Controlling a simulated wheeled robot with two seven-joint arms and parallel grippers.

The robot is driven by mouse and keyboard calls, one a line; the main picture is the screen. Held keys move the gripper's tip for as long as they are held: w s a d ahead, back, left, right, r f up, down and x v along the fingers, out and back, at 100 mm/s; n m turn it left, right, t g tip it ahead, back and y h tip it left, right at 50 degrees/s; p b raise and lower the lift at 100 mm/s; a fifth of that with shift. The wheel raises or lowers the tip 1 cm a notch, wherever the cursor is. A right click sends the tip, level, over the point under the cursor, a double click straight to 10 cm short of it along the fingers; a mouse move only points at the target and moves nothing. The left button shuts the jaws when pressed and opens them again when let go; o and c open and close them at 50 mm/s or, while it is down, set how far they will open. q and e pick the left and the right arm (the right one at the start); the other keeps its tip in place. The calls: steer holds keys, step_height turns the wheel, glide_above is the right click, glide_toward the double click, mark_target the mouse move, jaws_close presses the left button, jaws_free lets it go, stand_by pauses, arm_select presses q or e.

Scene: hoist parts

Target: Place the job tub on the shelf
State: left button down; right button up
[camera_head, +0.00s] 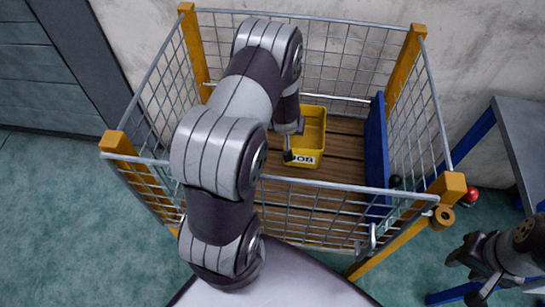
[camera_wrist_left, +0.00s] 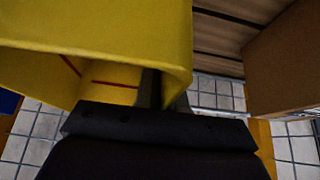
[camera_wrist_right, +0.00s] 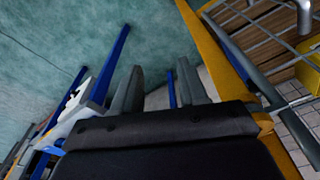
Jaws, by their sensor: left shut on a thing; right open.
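The yellow job tub (camera_head: 310,133), marked JOB on its front, is inside a wire mesh cage above or on brown wooden slats (camera_head: 340,150); I cannot tell whether it touches them. My left gripper (camera_head: 290,156) reaches over the cage and is shut on the tub's wall. The left wrist view shows the yellow tub (camera_wrist_left: 110,35) close up, with red lines inside. My right gripper (camera_wrist_right: 160,85) is open and empty, outside the cage at the lower right of the head view. I cannot tell which surface is the shelf.
The cage has orange posts (camera_head: 407,65) and a front mesh wall with a top rail. A blue panel (camera_head: 377,150) stands inside at the right. A brown block (camera_wrist_left: 285,65) shows near the tub in the left wrist view. A grey-topped table (camera_head: 525,135) stands at the right.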

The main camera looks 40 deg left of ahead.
arm_select(q)
steer(key=s+a+f, duration=0.1)
steer(key=f, duration=0.1)
steer(key=s+a+f+b, duration=0.1)
steer(key=s+f, duration=0.1)
steer(key=s+a+f+b, duration=0.1)
steer(key=s+f, duration=0.1)
steer(key=f, duration=0.1)
steer(key=shift+w+f, duration=0.1)
steer(key=shift+f, duration=0.2)
steer(key=shift+r, duration=0.1)
steer(key=c, duration=1.2)
jaws_free()
steer(key=shift+f, duration=0.2)
steer(key=shift+c, duration=0.2)
steer(key=shift+r, duration=0.1)
